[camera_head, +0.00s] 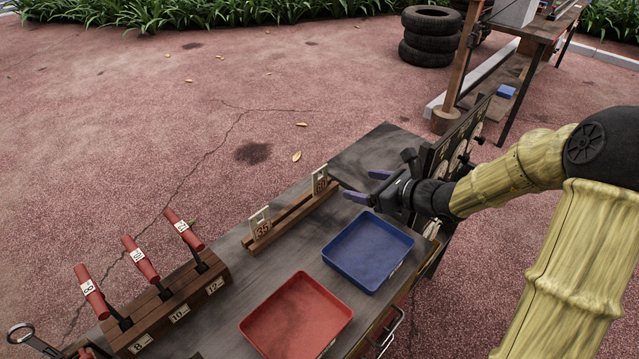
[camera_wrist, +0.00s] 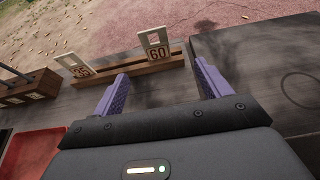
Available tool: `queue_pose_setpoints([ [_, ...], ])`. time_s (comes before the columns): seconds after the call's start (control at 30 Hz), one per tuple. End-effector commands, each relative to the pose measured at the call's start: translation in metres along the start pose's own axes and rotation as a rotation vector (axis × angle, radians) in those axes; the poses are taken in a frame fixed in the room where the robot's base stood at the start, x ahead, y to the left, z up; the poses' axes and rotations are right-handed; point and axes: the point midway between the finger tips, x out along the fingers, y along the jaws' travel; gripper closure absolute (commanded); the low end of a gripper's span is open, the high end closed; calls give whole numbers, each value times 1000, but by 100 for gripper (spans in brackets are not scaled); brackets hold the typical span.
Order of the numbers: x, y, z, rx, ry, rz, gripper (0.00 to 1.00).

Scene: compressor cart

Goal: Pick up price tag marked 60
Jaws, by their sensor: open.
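The price tag marked 60 (camera_head: 320,181) stands upright in a slotted wooden rail (camera_head: 292,218) on the cart top, near the rail's far end. It also shows in the wrist view (camera_wrist: 156,45), ahead of the fingers and between them in the picture. A second tag, marked 35 (camera_head: 261,226), stands in the same rail toward its near end, and shows at the left in the wrist view (camera_wrist: 75,67). My gripper (camera_head: 368,185) is open and empty, with its purple fingers pointing toward the 60 tag. A gap separates the fingertips from the tag.
A blue tray (camera_head: 352,279) and a red tray (camera_head: 329,335) lie beside the rail. A wooden block with several red-handled tools (camera_head: 215,272) stands at the left. A dark upright board (camera_head: 440,150) stands behind my gripper. The cart top beyond the rail is bare.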

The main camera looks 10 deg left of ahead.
Motion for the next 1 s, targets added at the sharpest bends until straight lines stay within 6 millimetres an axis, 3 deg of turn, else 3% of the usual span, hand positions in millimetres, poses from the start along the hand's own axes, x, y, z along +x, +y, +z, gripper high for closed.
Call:
queue_pose_setpoints([
  [0.6, 108, 5, 0, -1, -1, 8, 24],
  [1.0, 116, 4, 0, -2, 0, 6, 24],
])
